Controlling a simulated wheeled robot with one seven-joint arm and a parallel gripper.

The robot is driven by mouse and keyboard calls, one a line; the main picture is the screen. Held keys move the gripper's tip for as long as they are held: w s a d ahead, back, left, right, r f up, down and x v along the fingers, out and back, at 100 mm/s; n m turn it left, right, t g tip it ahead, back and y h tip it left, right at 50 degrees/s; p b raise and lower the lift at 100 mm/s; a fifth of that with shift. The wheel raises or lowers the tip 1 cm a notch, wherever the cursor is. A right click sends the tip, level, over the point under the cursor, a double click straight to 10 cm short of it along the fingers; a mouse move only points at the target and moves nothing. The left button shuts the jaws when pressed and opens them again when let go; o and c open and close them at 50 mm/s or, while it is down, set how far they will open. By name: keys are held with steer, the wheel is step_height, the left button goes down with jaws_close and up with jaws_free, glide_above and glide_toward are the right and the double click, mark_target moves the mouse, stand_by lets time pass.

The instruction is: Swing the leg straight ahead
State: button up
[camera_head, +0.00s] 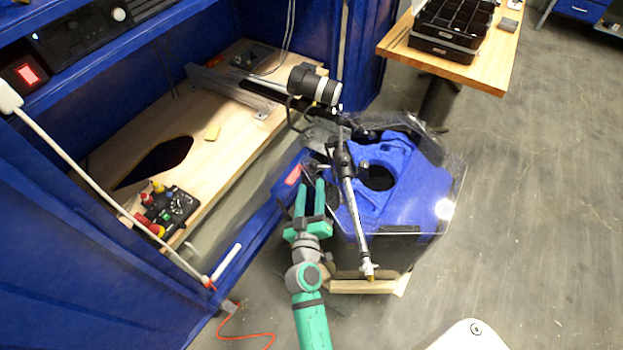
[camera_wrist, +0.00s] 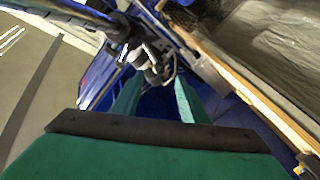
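The leg is a slim black and silver rod (camera_head: 354,206). It slants down from a black joint in front of the blue-covered tank to a brass-coloured tip low at the tank's front. A dark rod (camera_wrist: 72,10) that looks like it crosses the upper left of the wrist view. My gripper (camera_head: 310,186) points away from me, just left of the leg. It also shows in the wrist view (camera_wrist: 157,95), its two green fingers apart with only blue background visible between them. A cluster of metal fittings (camera_wrist: 140,55) lies beyond the fingertips. I cannot tell whether a finger touches anything.
The tank (camera_head: 425,185) has a clear rim and a blue cover with a round dark opening. A black cylinder device (camera_head: 315,86) is mounted above it. A blue-framed wooden bench (camera_head: 225,110) is left; a wooden table (camera_head: 480,70) is back right. Floor is clear on the right.

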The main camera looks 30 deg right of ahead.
steer(key=shift+s+a, duration=0.45)
steer(key=shift+s, duration=0.15)
steer(key=shift+c, duration=0.6)
steer(key=c, duration=0.5)
steer(key=shift+w+a+f+g, duration=0.15)
steer(key=shift+w+f+g, duration=0.1)
steer(key=shift+f+g, duration=0.1)
jaws_close()
steer(key=a+f+n+g+h, duration=0.1)
steer(key=a+n+g+h, duration=0.45)
steer(key=a+g, duration=0.2)
steer(key=shift+m+h, duration=0.35)
steer(key=shift+w+d, duration=0.15)
steer(key=shift+d, duration=2.1)
steer(key=shift+w+d, duration=0.15)
steer(key=shift+d, duration=2.1)
steer(key=shift+w+d, duration=0.15)
steer(key=shift+d, duration=2.1)
